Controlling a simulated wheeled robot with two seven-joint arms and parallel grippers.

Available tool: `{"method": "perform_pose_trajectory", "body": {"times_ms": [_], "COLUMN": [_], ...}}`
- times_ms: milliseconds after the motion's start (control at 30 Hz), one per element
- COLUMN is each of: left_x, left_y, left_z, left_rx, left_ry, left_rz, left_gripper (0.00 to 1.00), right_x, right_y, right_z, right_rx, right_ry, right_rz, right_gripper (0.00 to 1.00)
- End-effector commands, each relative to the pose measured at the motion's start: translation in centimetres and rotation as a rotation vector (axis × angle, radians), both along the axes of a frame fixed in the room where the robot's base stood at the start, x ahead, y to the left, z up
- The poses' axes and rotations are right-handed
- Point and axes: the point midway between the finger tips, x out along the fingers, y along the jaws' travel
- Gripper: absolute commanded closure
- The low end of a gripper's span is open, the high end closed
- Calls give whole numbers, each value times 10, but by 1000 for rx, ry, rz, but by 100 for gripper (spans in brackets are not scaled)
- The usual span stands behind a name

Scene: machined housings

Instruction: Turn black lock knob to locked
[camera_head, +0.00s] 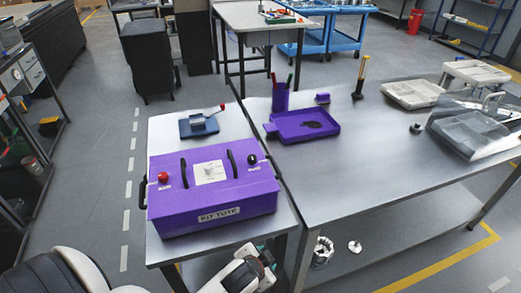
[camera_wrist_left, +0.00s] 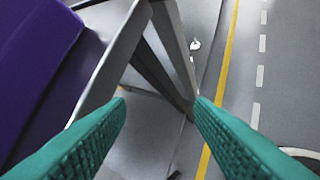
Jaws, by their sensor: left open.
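The purple kit tote (camera_head: 215,197) sits on the left metal table, with two black handles on its lid. A black knob (camera_head: 252,159) stands at the right of the lid. A red knob (camera_head: 163,177) stands at the left, and a white plate with a pale dial (camera_head: 210,171) lies between them. The small labels are unreadable. My left gripper (camera_head: 268,260) is low at the table's front edge, apart from the tote. In the left wrist view its teal fingers (camera_wrist_left: 160,105) are spread and empty, with the tote (camera_wrist_left: 35,55) at upper left. My right gripper is not seen.
Behind the tote is a blue-grey fixture (camera_head: 199,127) with a red-tipped lever. The right table (camera_head: 380,150) holds a purple tray (camera_head: 305,137), a purple pen cup (camera_head: 281,97), a clear-lidded box (camera_head: 470,135) and a pale tray (camera_head: 413,95). Its middle is mostly clear.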

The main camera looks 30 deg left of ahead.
Motion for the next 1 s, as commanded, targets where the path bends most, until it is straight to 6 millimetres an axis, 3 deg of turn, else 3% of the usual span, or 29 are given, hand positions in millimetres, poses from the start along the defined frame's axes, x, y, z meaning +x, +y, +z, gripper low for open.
{"method": "perform_pose_trajectory", "body": {"times_ms": [367, 567, 700, 800, 900, 1000], "left_x": [100, 161, 191, 197, 198, 202], "left_y": [-16, -50, -98, -128, -141, -127], "left_z": [76, 156, 221, 243, 245, 233], "left_rx": [266, 556, 901, 1174, 1437, 1670], "left_ry": [-415, -779, -1116, -1312, -1440, -1472], "left_rz": [-260, -536, -875, -1164, -1491, -1863], "left_gripper": [52, 52, 52, 52, 52, 52], "right_x": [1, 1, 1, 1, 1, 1], "right_y": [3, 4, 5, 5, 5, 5], "right_z": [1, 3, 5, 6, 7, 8], "right_rx": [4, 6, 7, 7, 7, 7], "right_ry": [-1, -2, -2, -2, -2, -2], "right_rz": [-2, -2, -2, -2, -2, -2], "right_gripper": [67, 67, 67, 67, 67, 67]}}
